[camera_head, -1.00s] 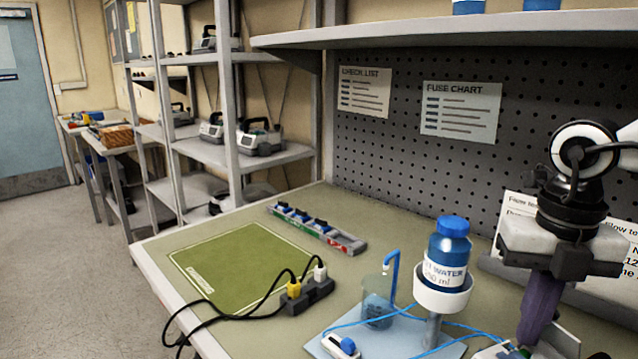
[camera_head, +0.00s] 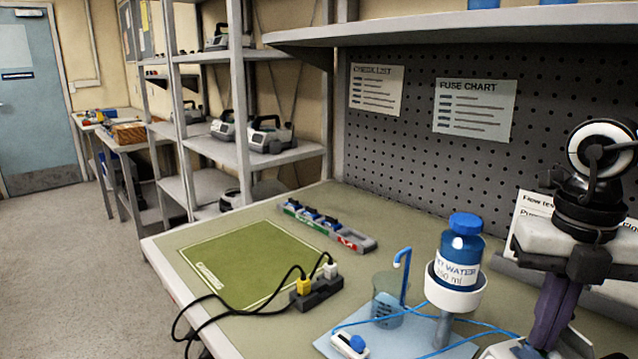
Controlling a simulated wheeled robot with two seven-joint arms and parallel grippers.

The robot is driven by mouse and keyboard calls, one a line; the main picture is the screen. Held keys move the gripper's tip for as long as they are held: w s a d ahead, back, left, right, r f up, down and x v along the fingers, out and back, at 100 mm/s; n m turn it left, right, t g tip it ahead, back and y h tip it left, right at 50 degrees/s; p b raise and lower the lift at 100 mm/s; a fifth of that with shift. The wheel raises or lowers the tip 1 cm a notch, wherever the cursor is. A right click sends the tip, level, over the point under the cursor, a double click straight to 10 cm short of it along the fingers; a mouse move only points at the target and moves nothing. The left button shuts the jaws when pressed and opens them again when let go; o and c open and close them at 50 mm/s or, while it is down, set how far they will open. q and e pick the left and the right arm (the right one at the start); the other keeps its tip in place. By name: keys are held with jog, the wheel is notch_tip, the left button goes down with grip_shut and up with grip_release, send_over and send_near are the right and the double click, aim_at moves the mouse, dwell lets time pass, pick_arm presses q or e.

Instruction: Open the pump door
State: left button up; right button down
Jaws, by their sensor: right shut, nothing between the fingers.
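My right gripper (camera_head: 546,338) points down at the lower right, above the bench's front right. Its purple fingers are together and hold nothing visible. A pale grey device (camera_head: 508,349), possibly a pump, is cut off by the bottom edge just left of the fingertips; whether they touch it cannot be told. No pump door can be made out there. Other white and grey pumps with handles stand on the rack at the back, such as one on the middle shelf (camera_head: 270,135). My left gripper is not in view.
A blue-capped water bottle (camera_head: 457,261) stands in a white holder left of my right gripper. A beaker (camera_head: 388,302) with blue tubing is beside it. A power strip (camera_head: 316,293), a fuse tray (camera_head: 325,226) and a clear green mat (camera_head: 240,255) lie further left.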

jog(key=shift+s+a, duration=0.2)
jog(key=shift+a, duration=0.15)
notch_tip(320, 180, up, 8)
jog(key=p, duration=0.5)
jog(key=shift+r, duration=0.15)
